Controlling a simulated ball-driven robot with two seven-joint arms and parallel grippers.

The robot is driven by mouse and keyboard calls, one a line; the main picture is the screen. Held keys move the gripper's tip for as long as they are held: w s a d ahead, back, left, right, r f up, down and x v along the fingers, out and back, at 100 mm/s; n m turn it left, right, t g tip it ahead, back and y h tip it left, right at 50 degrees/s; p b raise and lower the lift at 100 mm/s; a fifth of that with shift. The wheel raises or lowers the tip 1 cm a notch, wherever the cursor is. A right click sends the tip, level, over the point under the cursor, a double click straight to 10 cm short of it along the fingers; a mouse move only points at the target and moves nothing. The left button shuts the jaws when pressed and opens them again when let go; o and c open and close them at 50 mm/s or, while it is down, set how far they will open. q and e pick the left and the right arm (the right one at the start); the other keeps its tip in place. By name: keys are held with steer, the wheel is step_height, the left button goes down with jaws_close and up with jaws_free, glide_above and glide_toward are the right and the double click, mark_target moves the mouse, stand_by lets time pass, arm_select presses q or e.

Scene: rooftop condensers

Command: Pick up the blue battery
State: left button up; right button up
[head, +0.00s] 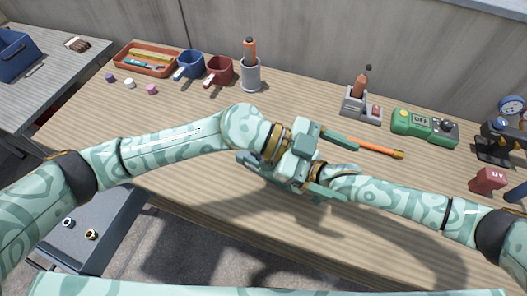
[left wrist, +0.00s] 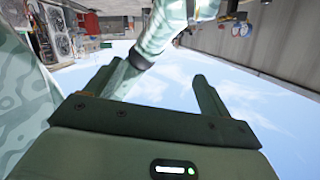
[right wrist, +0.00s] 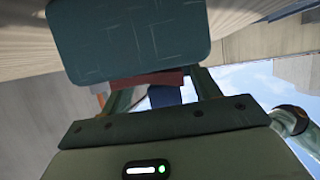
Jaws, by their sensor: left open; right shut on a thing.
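A dark blue block (head: 516,192) is cut off by the right edge of the head view, beside a red battery (head: 487,180) marked 12V. I cannot tell whether this block is the blue battery. My left gripper (head: 335,163) is open above the mid-table, its fingers pointing right on either side of my right wrist. In the left wrist view its open fingers (left wrist: 155,85) show nothing held. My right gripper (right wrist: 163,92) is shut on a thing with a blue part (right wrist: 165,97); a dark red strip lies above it. The head view mostly hides this gripper behind my left one.
A green meter (head: 424,127) and grey stand (head: 361,105) are at the back right. The table's front right looks bare.

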arm_select(q)
steer(key=w+a+r+n+t+h, duration=0.25)
steer(key=w+a+n+t, duration=0.3)
steer(key=n+t, duration=0.6)
steer(key=s+a+f+n+t+y, duration=0.1)
steer(key=a+f+n+t+y, duration=0.4)
steer(key=a+f+y, duration=0.75)
steer(key=w+d+f, duration=0.1)
steer(key=w, duration=0.2)
steer(key=w+d+f+h, duration=0.1)
steer(key=w, duration=0.2)
steer(key=w+d+f+g+h, duration=0.1)
steer(key=w+d+f, duration=0.1)
steer(key=w, duration=0.1)
steer(key=shift+f+n, duration=0.1)
steer(key=shift+n, duration=0.25)
